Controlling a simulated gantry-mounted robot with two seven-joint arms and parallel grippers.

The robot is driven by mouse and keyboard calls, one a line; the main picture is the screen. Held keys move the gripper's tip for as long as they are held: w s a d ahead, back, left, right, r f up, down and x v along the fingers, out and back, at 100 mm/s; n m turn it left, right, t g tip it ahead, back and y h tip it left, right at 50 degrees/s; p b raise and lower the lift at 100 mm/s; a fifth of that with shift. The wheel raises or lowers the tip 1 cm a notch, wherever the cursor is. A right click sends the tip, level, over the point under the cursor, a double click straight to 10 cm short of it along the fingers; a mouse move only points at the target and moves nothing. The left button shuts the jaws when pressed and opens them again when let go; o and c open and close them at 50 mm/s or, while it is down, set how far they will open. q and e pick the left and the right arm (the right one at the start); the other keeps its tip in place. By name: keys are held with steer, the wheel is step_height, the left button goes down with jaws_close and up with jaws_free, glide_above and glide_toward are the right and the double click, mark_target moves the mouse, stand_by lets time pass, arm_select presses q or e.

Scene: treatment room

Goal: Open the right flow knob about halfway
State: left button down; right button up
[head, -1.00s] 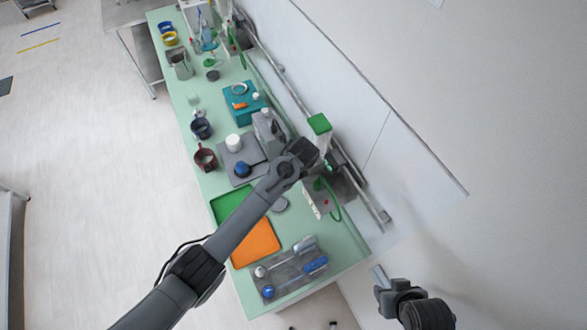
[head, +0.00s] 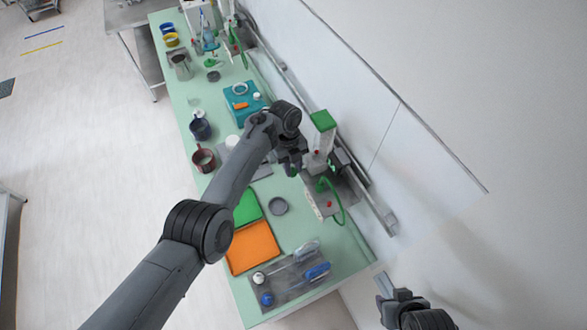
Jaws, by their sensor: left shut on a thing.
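The right flow unit, with a clear upright tube (head: 320,145) under a green top, stands near the bench's wall side, right of my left gripper (head: 294,170). The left gripper points down at the unit's near left side, its jaws shut on what appears to be the right flow knob. The fingers hide the knob, so its turn cannot be read. A green hose (head: 340,205) curves from the unit's pale base (head: 314,203), which carries a red spot. My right gripper (head: 384,284) is off the bench's near right end, away from the unit; its jaws are unclear.
A similar flow unit stands at the bench's far end. A rail (head: 375,212) runs along the wall. Dark red (head: 203,160) and blue cups stand left.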

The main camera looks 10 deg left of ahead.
arm_select(q)
steer(key=shift+a+f, duration=0.15)
steer(key=shift+a, duration=0.05)
steer(key=c, duration=1)
jaws_free()
steer(key=shift+s+a, duration=0.1)
steer(key=shift+a, duration=0.1)
steer(key=shift+d, duration=0.1)
steer(key=shift+d, duration=0.1)
steer(key=shift+r, duration=0.25)
steer(key=v, duration=1)
steer(key=shift+r+b, duration=0.2)
steer(key=shift+b, duration=0.1)
